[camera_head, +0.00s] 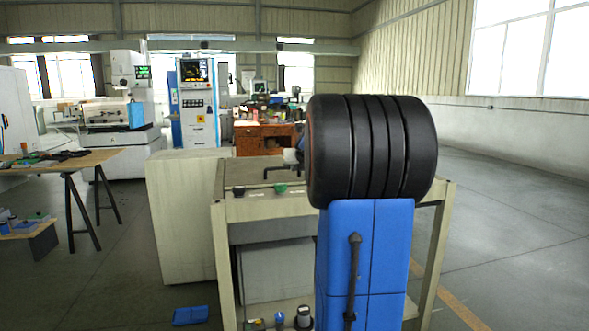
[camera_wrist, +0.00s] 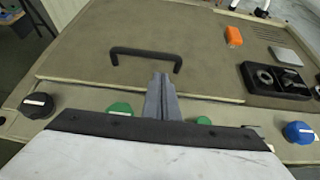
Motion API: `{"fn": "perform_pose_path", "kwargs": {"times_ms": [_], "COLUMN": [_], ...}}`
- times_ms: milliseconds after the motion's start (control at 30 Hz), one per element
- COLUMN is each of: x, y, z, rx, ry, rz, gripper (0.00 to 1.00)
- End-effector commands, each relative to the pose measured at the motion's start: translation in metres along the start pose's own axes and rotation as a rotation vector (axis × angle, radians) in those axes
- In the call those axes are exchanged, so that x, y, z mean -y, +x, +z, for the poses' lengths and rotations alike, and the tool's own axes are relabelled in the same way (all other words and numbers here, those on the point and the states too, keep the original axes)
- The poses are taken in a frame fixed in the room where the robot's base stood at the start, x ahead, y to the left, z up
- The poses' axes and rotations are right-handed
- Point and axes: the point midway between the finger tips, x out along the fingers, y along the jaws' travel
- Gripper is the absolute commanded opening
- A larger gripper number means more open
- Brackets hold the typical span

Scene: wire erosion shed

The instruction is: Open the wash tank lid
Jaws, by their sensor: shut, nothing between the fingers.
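The wash tank lid appears to be the flat tan panel (camera_wrist: 75,60) with a black bar handle (camera_wrist: 146,53) in the wrist view. The panel lies flat and looks closed. My gripper (camera_wrist: 161,82) is shut and empty, its grey fingertips at the handle's near side, by its right end. I cannot tell whether they touch the handle or how high they are above the panel.
Along the front edge are a black knob (camera_wrist: 37,105), green knobs (camera_wrist: 120,108) and a blue knob (camera_wrist: 298,131). An orange block (camera_wrist: 233,36) and a black tray (camera_wrist: 277,80) sit at the right. A wooden table (camera_head: 75,160) stands left; the floor at right is clear.

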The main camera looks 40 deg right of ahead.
Motion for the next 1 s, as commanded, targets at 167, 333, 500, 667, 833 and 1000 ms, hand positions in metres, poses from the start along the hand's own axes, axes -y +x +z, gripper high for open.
{"fn": "perform_pose_path", "kwargs": {"times_ms": [167, 333, 500, 667, 833, 1000], "x": [-0.001, -0.001, -0.001, -0.001, -0.001, -0.001], "y": [0.032, 0.056, 0.07, 0.075, 0.075, 0.075], "z": [-0.001, -0.001, -0.001, 0.0, 0.0, 0.0], "rx": [-0.003, -0.002, -0.001, 0.0, 0.0, 0.0], "ry": [-0.001, -0.002, -0.002, -0.002, -0.003, -0.003], "rz": [0.002, 0.001, 0.001, 0.001, 0.001, 0.001], "gripper": [0.0, 0.0, 0.0, 0.0, 0.0, 0.0]}}
